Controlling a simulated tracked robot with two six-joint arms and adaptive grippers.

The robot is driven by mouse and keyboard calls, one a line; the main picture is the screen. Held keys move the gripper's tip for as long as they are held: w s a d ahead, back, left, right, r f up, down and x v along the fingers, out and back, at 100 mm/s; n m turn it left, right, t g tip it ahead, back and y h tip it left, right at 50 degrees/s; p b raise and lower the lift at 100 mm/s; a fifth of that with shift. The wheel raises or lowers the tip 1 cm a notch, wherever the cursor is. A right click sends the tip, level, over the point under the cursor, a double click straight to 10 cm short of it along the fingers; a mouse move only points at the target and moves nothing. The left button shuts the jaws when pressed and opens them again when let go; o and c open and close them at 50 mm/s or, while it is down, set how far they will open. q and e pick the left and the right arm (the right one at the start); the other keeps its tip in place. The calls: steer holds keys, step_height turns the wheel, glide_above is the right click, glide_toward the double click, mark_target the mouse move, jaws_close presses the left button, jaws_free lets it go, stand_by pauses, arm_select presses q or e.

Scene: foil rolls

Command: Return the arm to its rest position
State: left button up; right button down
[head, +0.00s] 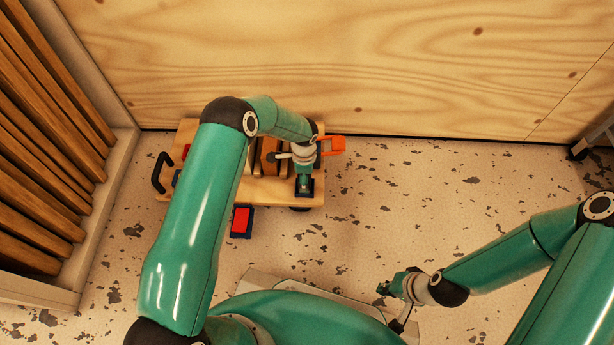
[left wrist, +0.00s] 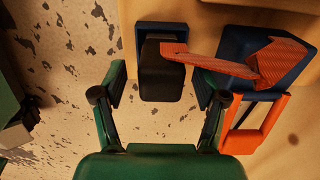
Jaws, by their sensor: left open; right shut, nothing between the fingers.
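My left gripper (head: 304,186) hangs over the right end of a low wooden cart (head: 262,190). In the left wrist view its fingers (left wrist: 163,90) are spread apart, with a dark block (left wrist: 161,78) ahead of the gap; I cannot tell whether they touch it. A blue holder (left wrist: 225,42) with a red-orange striped piece (left wrist: 285,62) lies ahead, beside the right finger. My right gripper (head: 384,289) is shut and empty, low at the right, near my base and away from the cart.
A red-topped dark box (head: 241,221) is at the cart's front edge. An orange part (head: 333,145) sticks out at the cart's right end, and a black handle (head: 160,172) at its left. A plywood wall (head: 330,65) stands behind. Slatted wood (head: 45,150) is at left. The speckled floor (head: 440,205) is clear at right.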

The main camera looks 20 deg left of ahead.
arm_select(q)
steer(key=shift+s+r+p, duration=0.1)
steer(key=shift+r+p, duration=2.05)
steer(key=shift+r, duration=1.7)
